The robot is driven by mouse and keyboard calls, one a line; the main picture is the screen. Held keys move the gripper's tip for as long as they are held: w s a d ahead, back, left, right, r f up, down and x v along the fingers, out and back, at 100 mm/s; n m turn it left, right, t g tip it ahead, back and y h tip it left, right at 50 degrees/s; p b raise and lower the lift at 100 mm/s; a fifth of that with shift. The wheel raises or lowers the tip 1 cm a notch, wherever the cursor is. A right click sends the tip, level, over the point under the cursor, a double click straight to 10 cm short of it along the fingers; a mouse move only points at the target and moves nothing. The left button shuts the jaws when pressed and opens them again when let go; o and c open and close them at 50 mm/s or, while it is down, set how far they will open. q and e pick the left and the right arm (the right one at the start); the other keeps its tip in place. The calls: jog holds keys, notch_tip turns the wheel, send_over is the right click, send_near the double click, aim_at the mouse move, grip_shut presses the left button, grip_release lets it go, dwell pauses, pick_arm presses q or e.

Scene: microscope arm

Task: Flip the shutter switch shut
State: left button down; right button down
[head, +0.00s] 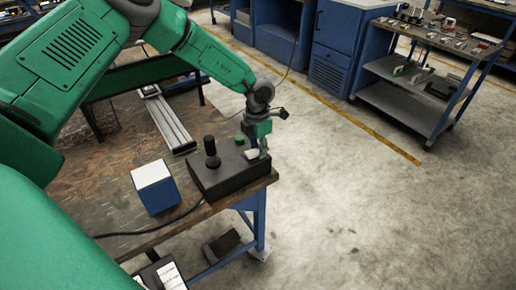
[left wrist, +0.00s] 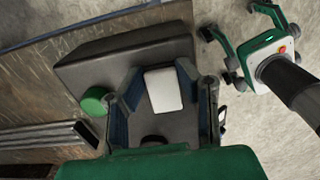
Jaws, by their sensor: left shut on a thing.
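A dark control box (head: 228,180) sits at the table's right corner. It carries a black joystick (head: 211,152), a green button (head: 239,140) and a small white switch (head: 251,154), which I take as the shutter switch. My left gripper (head: 262,152) reaches down over the box at the switch. In the left wrist view, the white switch (left wrist: 163,90) lies between the fingers of the left gripper (left wrist: 160,78), which is shut on it. The green button (left wrist: 95,101) is to its left. My right gripper (left wrist: 232,38) shows there, fingers spread, over the floor; it is outside the head view.
A blue and white block (head: 155,187) stands left of the box. A metal rail (head: 168,120) lies behind it. A black cable (head: 150,230) runs along the table (head: 110,185). The floor (head: 370,220) right of the table is clear; blue cabinets and a cart (head: 415,100) stand farther back.

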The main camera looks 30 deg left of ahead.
pick_arm(q)
jog(key=shift+s+a+r+t, duration=0.1)
jog(key=shift+s+a+t, duration=0.15)
jog(key=shift+t, duration=0.35)
jog(key=shift+t+h, duration=0.4)
jog(key=shift+t, duration=0.1)
jog(key=shift+t+b, duration=0.6)
jog(key=shift+b, duration=0.25)
jog(key=shift+s+r+t+h+b, duration=0.1)
jog(key=shift+s+t+h+b, duration=0.05)
jog(key=shift+t+h+b, duration=0.2)
jog(key=c, duration=1.2)
grip_release()
jog(key=shift+a, duration=0.1)
jog(key=shift+r, duration=0.1)
